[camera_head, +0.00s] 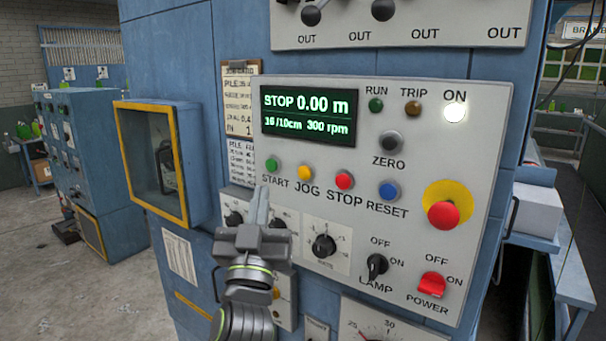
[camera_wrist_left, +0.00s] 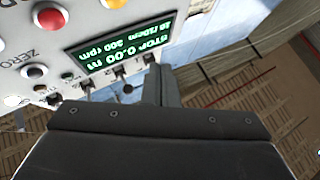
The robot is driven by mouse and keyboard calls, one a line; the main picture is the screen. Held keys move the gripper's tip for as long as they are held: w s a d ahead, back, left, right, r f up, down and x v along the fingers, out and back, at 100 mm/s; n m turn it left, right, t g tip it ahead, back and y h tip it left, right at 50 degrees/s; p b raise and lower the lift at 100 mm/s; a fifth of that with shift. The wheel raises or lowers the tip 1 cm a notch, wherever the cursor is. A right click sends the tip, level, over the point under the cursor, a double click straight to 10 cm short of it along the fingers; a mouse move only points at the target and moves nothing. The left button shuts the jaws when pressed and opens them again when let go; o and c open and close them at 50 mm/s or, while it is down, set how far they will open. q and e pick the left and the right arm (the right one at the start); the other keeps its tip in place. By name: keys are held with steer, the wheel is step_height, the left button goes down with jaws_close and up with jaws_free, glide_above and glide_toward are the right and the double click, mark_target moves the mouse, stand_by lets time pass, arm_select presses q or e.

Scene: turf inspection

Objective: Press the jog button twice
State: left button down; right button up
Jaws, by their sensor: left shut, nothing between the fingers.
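The jog button (camera_head: 305,172) is the yellow one in the button row on the grey control panel (camera_head: 420,120), above the word JOG. It stands between the green start button (camera_head: 272,165) and the red stop button (camera_head: 344,181). My left gripper (camera_head: 260,200) is shut and empty, with its fingers pointing up, below and left of the jog button in the picture. It appears apart from the button; the exact depth gap is hard to tell. My right gripper is not in view.
The display (camera_head: 308,117) reads STOP 0.00 m and 300 rpm; the ON lamp (camera_head: 455,112) is lit. A blue reset button (camera_head: 389,191) and a red emergency stop (camera_head: 444,214) sit to the right. A yellow-framed box (camera_head: 122,145) juts out at left.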

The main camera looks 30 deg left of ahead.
arm_select(q)
steer(key=b, duration=0.2)
glide_toward(300, 167)
step_height(300, 167, up, 3)
steer(key=w+a, duration=0.2)
steer(key=a, duration=0.1)
steer(key=shift+w+d+r+b, duration=0.2)
steer(key=shift+w+r+b, duration=0.1)
steer(key=shift+w, duration=0.05)
steer(key=shift+w, duration=0.15)
stand_by(1.6)
steer(key=shift+w+b, duration=0.25)
steer(key=shift+b, duration=0.05)
steer(key=shift+w+d+b, duration=0.1)
steer(key=shift+w+b, duration=0.25)
steer(key=shift+w, duration=0.15)
stand_by(0.7)
steer(key=shift+s, duration=0.9)
